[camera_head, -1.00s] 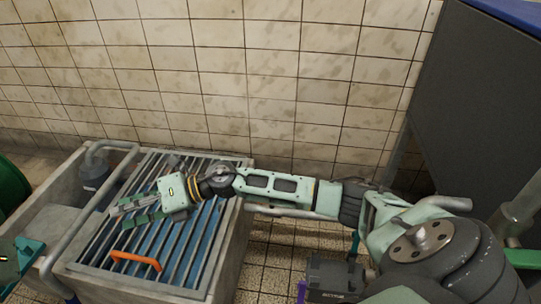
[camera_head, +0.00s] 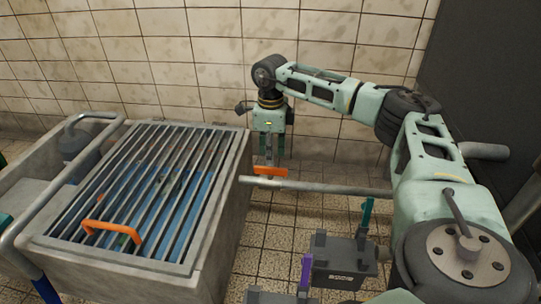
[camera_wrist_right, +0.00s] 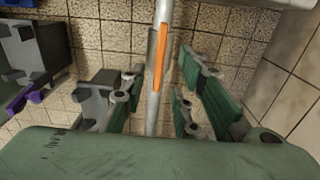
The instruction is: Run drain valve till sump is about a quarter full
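The sump (camera_head: 218,215) is a concrete tank at the left of the head view, under a metal grate with an orange handle (camera_head: 112,230). Blue shows between the bars; its level is hard to judge. An orange lever (camera_head: 271,171) sits by the pipe (camera_head: 330,187) at the sump's right side; I take it as the drain valve's. My right gripper (camera_head: 272,154) points down just above this lever. In the right wrist view, the fingers (camera_wrist_right: 157,100) are spread apart, with the orange lever (camera_wrist_right: 159,62) lying between them, no contact visible.
A grey block with a teal lever (camera_head: 367,213) and a purple lever (camera_head: 306,271) stand on the floor right of the sump. A tiled wall (camera_head: 190,60) is behind. A curved rail (camera_head: 55,190) runs along the sump's left. A dark panel (camera_head: 480,80) stands at right.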

